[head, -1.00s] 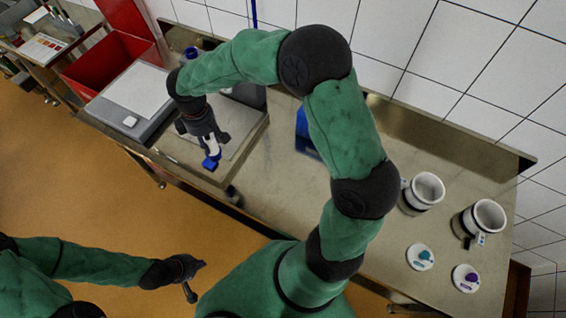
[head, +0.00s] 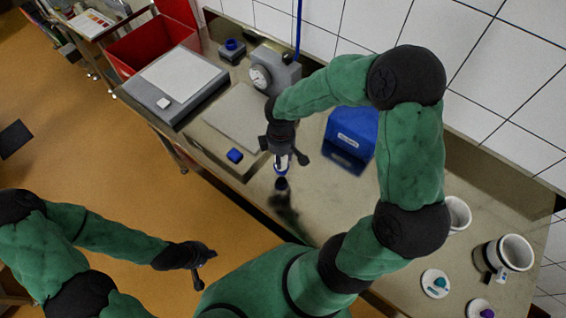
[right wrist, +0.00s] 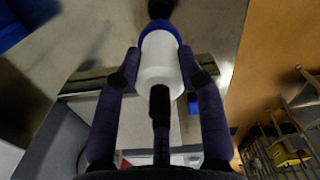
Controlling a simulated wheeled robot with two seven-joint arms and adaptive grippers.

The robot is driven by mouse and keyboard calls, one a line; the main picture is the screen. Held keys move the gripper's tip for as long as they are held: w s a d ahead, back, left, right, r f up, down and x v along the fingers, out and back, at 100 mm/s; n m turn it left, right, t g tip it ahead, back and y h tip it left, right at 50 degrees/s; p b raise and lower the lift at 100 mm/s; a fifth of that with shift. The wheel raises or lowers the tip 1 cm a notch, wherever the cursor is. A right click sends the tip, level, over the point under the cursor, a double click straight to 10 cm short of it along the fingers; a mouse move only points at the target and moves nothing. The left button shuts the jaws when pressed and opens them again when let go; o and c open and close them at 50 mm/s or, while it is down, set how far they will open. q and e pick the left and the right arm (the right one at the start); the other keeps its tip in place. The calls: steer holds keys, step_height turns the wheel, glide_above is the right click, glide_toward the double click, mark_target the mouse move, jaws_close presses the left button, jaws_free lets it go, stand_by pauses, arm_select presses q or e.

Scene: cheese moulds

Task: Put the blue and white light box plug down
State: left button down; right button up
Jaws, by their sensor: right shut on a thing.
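The blue and white plug (head: 281,168) is a white cylinder with a blue end. My right gripper (head: 284,158) is shut on it and holds it upright, blue end down, over the metal bench.
A grey box with a white panel (head: 180,80) and a red bin (head: 150,45) stand at left. A small blue block (head: 235,155) lies by a flat grey plate (head: 238,115). A dial device (head: 274,72) stands behind. A blue box (head: 350,135) is right of the gripper; white mugs (head: 512,252) stand farther right.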

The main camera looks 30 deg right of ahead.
mark_target(283, 163)
steer(key=f, duration=0.3)
steer(key=shift+s+d+f+b, duration=0.2)
steer(key=shift+s+b, duration=0.1)
steer(key=shift+b, duration=0.1)
steer(key=shift+w+f, duration=0.1)
steer(key=shift+f, duration=0.1)
steer(key=shift+f, duration=0.1)
steer(key=o, duration=1.3)
steer(key=shift+c, duration=0.2)
